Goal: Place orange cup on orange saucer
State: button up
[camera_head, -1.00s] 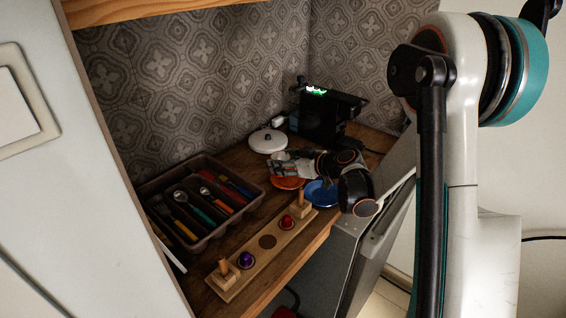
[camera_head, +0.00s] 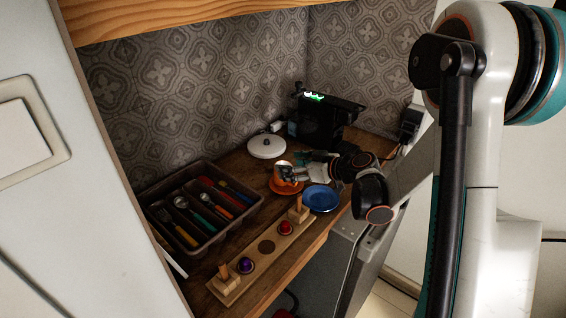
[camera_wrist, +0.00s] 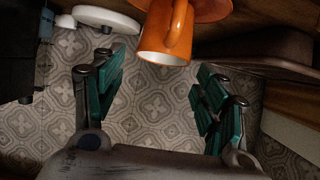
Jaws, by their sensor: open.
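The orange cup (camera_head: 284,173) stands upright on the orange saucer (camera_head: 278,190), left of my gripper in the head view. In the wrist view, which is upside down, the cup (camera_wrist: 165,40) shows its handle and rim, and its base overlaps the saucer (camera_wrist: 218,9). My gripper (camera_head: 303,165) is open. In the wrist view its green-padded fingers (camera_wrist: 160,72) are spread wide, with the cup beyond them and a visible gap to either side. The far side of the cup is hidden.
A blue saucer (camera_head: 321,198) lies right of the orange one. A white lid (camera_head: 266,147) and a black machine (camera_head: 318,120) stand behind. A cutlery tray (camera_head: 165,190) and a wooden board with colored knobs (camera_head: 267,246) lie to the left and front.

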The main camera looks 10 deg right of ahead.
jog(key=p+v, duration=0.1)
jog(key=v, duration=0.6)
dwell(0.3)
jog(key=s+a+r+m+g+h+p, duration=0.1)
jog(key=s+a+r+h, duration=0.15)
jog(key=r, duration=0.45)
jog(key=s+a+r+m+h, duration=0.2)
jog(key=a+r+h, duration=0.1)
jog(key=r, duration=0.4)
jog(key=s+f+m+g+h, duration=0.1)
jog(key=s+f+m, duration=0.1)
jog(key=s, duration=0.8)
jog(key=s+f+m+g+h, duration=0.1)
jog(key=s+f+m, duration=0.1)
jog(key=s, duration=0.9)
jog(key=shift+s+d+f+g+b, duration=0.2)
jog(key=shift+s+f+g+b, duration=0.15)
jog(key=shift+f, duration=0.2)
